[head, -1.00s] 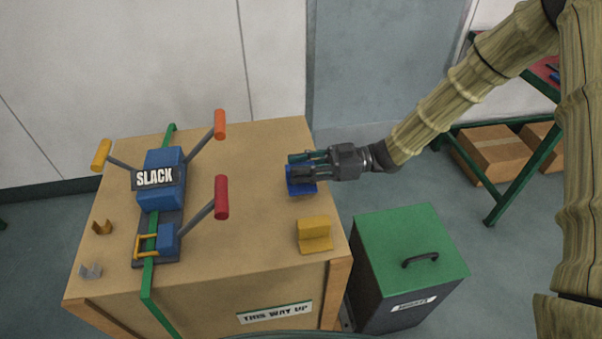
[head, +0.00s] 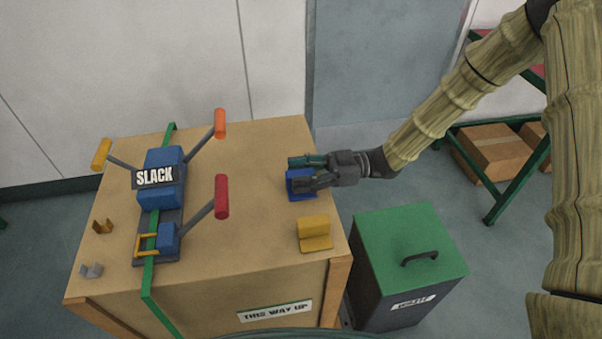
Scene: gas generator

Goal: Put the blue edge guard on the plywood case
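The blue edge guard (head: 300,190) rests on top of the plywood case (head: 265,235), near its right edge. My gripper (head: 300,172) reaches in from the right, just at the guard. Its two fingers are spread apart, one toward the back and one toward the front, with the guard's upper part near or between them. The fingers hide part of the guard, and I cannot tell whether they touch it.
A yellow edge guard (head: 315,232) sits at the case's front right. A blue tensioner (head: 163,180) labelled SLACK, with several handles, sits on a green strap (head: 148,275). A green-lidded bin (head: 400,245) stands at right.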

